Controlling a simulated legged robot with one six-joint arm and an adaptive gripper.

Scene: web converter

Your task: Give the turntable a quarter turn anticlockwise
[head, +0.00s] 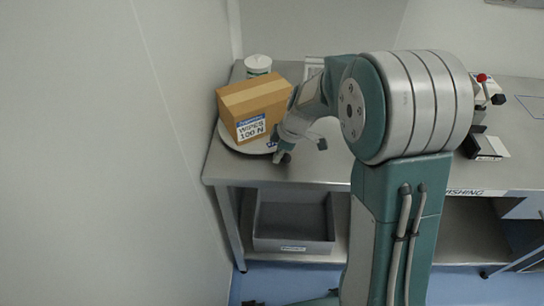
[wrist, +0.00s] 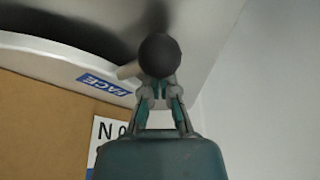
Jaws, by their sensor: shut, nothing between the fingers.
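The turntable is a pale round disc on the steel bench, and its rim (head: 229,141) shows at the left under a cardboard wipes box (head: 254,104). In the wrist view its white rim (wrist: 40,46) carries a blue FACE label (wrist: 104,85). A short beige peg (wrist: 128,71) sticks out by the rim, just left of a dark round tip at the finger ends. My gripper (wrist: 160,80) is shut and empty, low at the turntable's front right edge; it also shows in the head view (head: 279,157). Whether it touches the peg I cannot tell.
A white tub (head: 258,65) stands behind the box. A wall (head: 185,110) rises close to the left of the bench (head: 310,172). A grey bin (head: 293,226) sits on the shelf below. Dark equipment (head: 484,135) stands at the right.

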